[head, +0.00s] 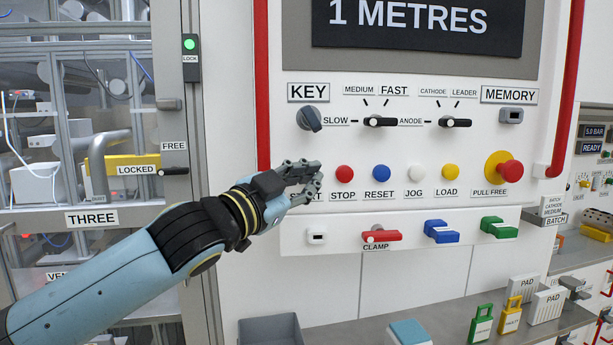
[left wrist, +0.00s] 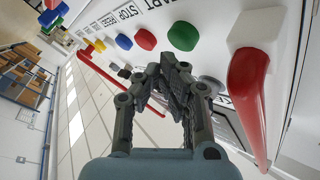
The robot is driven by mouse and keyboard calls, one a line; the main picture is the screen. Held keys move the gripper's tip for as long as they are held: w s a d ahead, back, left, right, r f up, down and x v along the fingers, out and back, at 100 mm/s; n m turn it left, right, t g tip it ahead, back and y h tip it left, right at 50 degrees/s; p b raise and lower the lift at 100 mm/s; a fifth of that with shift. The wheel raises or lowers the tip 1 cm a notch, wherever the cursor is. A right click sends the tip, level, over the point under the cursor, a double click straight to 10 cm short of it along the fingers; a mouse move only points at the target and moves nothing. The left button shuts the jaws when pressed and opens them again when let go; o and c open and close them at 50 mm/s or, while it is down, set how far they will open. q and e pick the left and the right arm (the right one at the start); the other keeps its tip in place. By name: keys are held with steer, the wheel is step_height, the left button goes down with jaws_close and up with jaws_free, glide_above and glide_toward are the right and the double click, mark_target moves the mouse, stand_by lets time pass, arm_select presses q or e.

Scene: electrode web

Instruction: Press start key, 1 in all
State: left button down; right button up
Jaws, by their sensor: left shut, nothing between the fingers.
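My left gripper (head: 306,178) is shut and empty, with its fingertips at the left end of the row of round keys on the white panel. In the left wrist view the green start key (left wrist: 183,36) shows whole, a little beyond the shut fingertips (left wrist: 174,70). I see no contact between them there. The red stop key (head: 345,174) is just right of my fingers. My right gripper is not in view.
Blue reset (head: 381,172), white jog (head: 415,171) and yellow load (head: 450,172) keys continue the row. A red pull-free knob (head: 510,173) is further right. The grey key switch (head: 309,119) sits above my gripper. A red rail (head: 262,85) runs down the panel's left edge.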

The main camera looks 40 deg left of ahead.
arm_select(q)
steer(key=s+d, duration=0.1)
steer(key=s+d+p, duration=0.1)
steer(key=s+d, duration=0.1)
steer(key=shift+s+d, duration=0.1)
steer(key=shift+s, duration=0.2)
stand_by(0.8)
